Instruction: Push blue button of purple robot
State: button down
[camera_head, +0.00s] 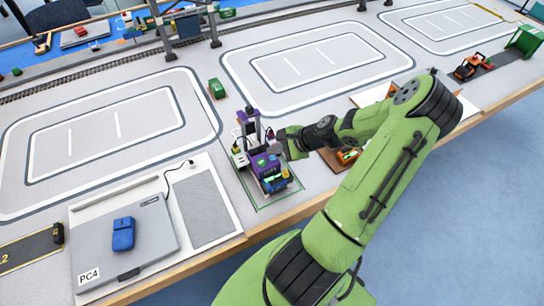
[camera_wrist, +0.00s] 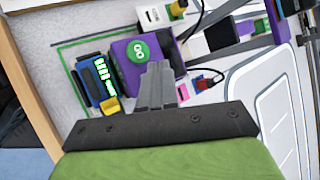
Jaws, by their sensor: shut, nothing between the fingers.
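The purple robot (camera_head: 262,160) stands near the table's front edge, inside a green outline. In the wrist view its purple block (camera_wrist: 125,70) carries a green round disc (camera_wrist: 139,50) marked "GO". A blue module (camera_wrist: 97,80) with a display sits to the left of the block. I cannot pick out a separate blue button with certainty. My gripper (camera_head: 284,146) is shut and empty, at the right side of the purple robot. In the wrist view the fingertips (camera_wrist: 160,68) overlap the block's lower right edge, right of and below the green disc; I cannot tell whether they touch.
A green vehicle (camera_head: 217,88) stands behind the robot, and an orange vehicle (camera_head: 469,67) is at the right. White-outlined tracks leave clear room behind. Gantry legs rise at the back.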

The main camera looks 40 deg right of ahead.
aim_at(275, 159)
jog(key=shift+f, duration=0.15)
jog(key=shift+f, duration=0.3)
dwell(0.3)
jog(key=shift+f+b, duration=0.35)
jog(key=shift+f, duration=0.1)
dwell(0.4)
jog(key=shift+r+p, duration=0.9)
notch_tip(275, 159, up, 6)
jog(key=p, duration=0.6)
